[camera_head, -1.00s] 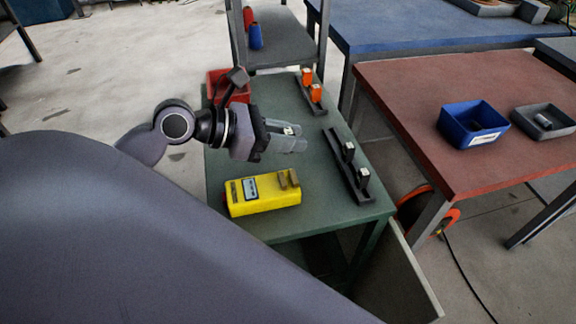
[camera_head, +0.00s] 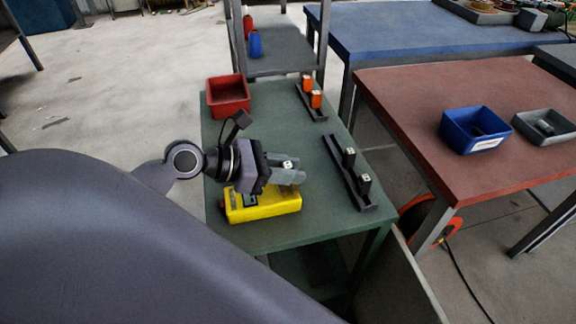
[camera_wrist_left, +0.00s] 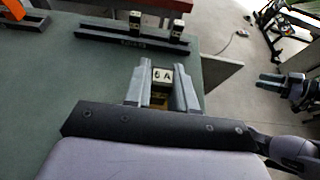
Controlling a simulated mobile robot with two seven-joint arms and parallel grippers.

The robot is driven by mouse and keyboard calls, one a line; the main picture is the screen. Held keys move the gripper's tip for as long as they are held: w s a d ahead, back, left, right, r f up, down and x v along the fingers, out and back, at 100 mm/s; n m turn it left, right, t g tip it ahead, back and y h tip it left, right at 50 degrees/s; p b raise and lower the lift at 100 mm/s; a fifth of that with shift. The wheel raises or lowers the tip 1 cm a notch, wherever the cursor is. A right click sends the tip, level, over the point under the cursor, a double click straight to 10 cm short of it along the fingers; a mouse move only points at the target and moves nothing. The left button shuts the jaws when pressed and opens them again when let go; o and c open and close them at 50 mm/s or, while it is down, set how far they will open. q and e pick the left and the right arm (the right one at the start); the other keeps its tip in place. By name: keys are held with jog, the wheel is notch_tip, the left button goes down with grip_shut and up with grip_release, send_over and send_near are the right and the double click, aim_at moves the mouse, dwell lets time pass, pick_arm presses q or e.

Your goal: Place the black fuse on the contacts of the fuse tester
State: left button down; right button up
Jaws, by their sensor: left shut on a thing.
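My left gripper (camera_head: 290,173) is shut on a black fuse (camera_head: 287,164) with a pale top. In the left wrist view the fuse (camera_wrist_left: 163,76) shows its "6 A" label between the fingers. The yellow fuse tester (camera_head: 265,209) stands at the near left of the green table. A little yellow shows below the fuse in the wrist view; I cannot tell whether the fuse touches the contacts. What looks like my right gripper (camera_wrist_left: 272,82) is small at the wrist view's right edge.
A dark rack (camera_head: 348,176) with two black fuses stands right of the tester. A rack with orange fuses (camera_head: 315,98) and a red bin (camera_head: 228,96) stand farther back. A blue bin (camera_head: 475,129) and a grey tray (camera_head: 546,125) are on the red table.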

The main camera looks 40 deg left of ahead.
pick_arm(q)
jog(key=shift+f, duration=0.35)
jog(key=c, duration=0.9)
grip_release()
jog(key=shift+c, duration=0.2)
jog(key=shift+r, duration=0.15)
jog(key=shift+r, duration=0.2)
jog(key=shift+s+a+r, duration=0.1)
jog(key=shift+r, duration=0.25)
jog(key=v, duration=1.1)
jog(key=shift+s+a+r, duration=0.15)
jog(key=shift+s+r, duration=0.05)
jog(key=shift+s, duration=0.05)
